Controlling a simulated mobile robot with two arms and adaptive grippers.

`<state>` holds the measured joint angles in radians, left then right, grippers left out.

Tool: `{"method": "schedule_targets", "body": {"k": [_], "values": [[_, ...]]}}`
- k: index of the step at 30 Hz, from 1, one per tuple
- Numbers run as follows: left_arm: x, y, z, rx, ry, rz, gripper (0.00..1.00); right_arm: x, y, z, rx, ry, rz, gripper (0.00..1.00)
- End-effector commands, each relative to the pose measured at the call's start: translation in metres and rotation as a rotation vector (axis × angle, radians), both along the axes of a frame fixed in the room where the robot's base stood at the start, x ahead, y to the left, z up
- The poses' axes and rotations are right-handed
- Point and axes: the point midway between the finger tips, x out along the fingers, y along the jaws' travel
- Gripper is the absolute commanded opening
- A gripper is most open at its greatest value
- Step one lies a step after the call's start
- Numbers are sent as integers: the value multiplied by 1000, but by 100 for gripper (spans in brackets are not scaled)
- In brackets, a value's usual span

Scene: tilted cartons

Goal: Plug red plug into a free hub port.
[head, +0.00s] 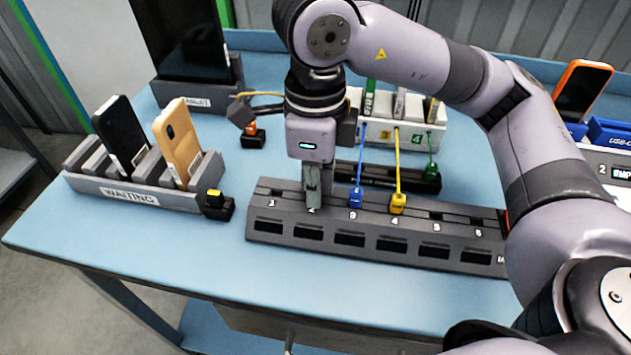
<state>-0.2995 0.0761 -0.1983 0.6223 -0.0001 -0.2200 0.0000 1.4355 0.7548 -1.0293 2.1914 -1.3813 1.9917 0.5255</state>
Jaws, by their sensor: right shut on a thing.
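The dark grey hub (375,240) lies on the blue table, with a row of numbered ports along its top. A blue plug (355,198) and a yellow plug (398,203) stand in ports, with cables running up behind. My right gripper (312,202) points down at the hub's left part, by the port marked 2. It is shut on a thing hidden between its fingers. No red plug shows clearly; whether the held thing is red or seated cannot be told. A small orange-red piece (250,128) sits in a black holder left of the gripper. My left gripper is not in view.
A grey rack (135,195) marked WAITING holds phones at the left. A yellow piece (214,196) in a black holder is beside it. A white charger box (425,138) and a green plug (431,170) are behind the hub. Table space in front of the hub is clear.

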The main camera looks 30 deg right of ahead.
Motion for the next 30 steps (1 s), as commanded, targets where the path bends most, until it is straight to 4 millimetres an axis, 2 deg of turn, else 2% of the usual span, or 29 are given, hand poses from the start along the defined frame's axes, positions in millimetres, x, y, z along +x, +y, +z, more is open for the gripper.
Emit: {"method": "schedule_targets", "body": {"k": [2, 3, 12, 19, 26, 30], "values": [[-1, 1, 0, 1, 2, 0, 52, 0, 0, 0, 0, 0, 0, 0], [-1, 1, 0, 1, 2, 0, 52, 0, 0, 0, 0, 0, 0, 15], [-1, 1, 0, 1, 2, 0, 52, 0, 0, 0, 0, 0, 0, 35], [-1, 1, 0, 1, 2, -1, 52, 0, 0, 0, 1, -1, 0, 37], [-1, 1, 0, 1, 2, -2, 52, 0, 0, 0, 0, -1, 0, 52], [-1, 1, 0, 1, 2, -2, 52, 0, 0, 0, 0, -1, 0, 53]]}}
